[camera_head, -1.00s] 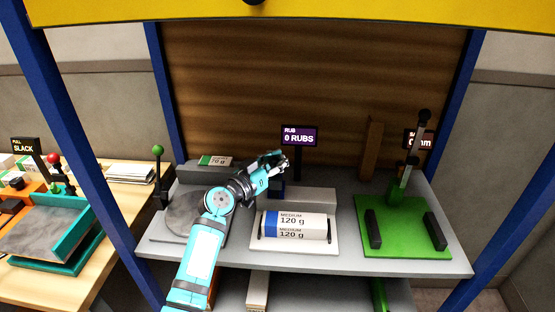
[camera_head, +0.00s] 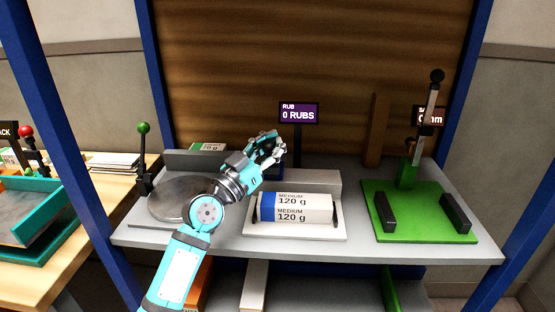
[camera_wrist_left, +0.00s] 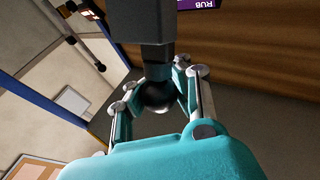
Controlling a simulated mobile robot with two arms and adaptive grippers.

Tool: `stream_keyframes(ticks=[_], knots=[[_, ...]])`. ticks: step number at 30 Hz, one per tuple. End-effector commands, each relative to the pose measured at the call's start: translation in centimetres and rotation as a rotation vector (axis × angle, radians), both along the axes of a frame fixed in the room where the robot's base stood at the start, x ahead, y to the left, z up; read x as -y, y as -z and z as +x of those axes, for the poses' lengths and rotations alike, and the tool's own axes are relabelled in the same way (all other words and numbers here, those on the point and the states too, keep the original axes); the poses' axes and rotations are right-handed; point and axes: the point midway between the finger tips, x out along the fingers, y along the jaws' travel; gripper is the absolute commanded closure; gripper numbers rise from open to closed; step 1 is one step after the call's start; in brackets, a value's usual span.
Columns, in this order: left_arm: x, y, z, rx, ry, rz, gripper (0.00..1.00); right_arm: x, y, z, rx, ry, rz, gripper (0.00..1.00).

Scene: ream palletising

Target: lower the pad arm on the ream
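The ream (camera_head: 290,207), white with a blue end and "MEDIUM 120 g" labels, lies on a white plate (camera_head: 297,233) at the middle of the grey bench. My left gripper (camera_head: 270,149) is above and behind the ream, in front of the RUB sign. In the left wrist view its fingers (camera_wrist_left: 158,88) are closed in on both sides of a black ball knob (camera_wrist_left: 156,97). A dark grey bar (camera_wrist_left: 155,55) meets the knob. The rest of the pad arm is largely hidden behind my gripper in the head view. My right gripper is not in view.
The purple sign (camera_head: 299,113) reads "0 RUBS". A green fixture (camera_head: 420,222) with a tall lever stands at right. A round grey plate (camera_head: 182,197) and a green-knobbed lever (camera_head: 143,155) stand at left. A wooden table (camera_head: 98,215) is beyond the left post.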

Motion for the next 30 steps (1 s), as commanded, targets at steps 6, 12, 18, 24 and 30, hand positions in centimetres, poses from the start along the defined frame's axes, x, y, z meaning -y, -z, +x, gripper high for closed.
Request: stream_keyframes(ticks=[6, 12, 18, 24, 30], knots=[[-0.8, 0.6, -1.1, 0.0, -0.015, -0.003, 1.0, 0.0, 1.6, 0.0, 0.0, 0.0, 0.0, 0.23], [-0.8, 1.0, -2.0, -0.002, -0.015, -0.003, 1.0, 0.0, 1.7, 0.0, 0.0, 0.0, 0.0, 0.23], [-0.7, 1.3, -2.4, -0.002, -0.014, -0.005, 1.0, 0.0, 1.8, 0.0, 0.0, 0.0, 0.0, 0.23], [-0.7, 1.3, -2.5, -0.003, -0.013, -0.007, 1.0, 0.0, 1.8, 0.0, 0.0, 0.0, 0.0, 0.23], [-0.7, 1.3, -2.5, -0.003, -0.012, -0.007, 1.0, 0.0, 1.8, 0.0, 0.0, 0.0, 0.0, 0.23]])
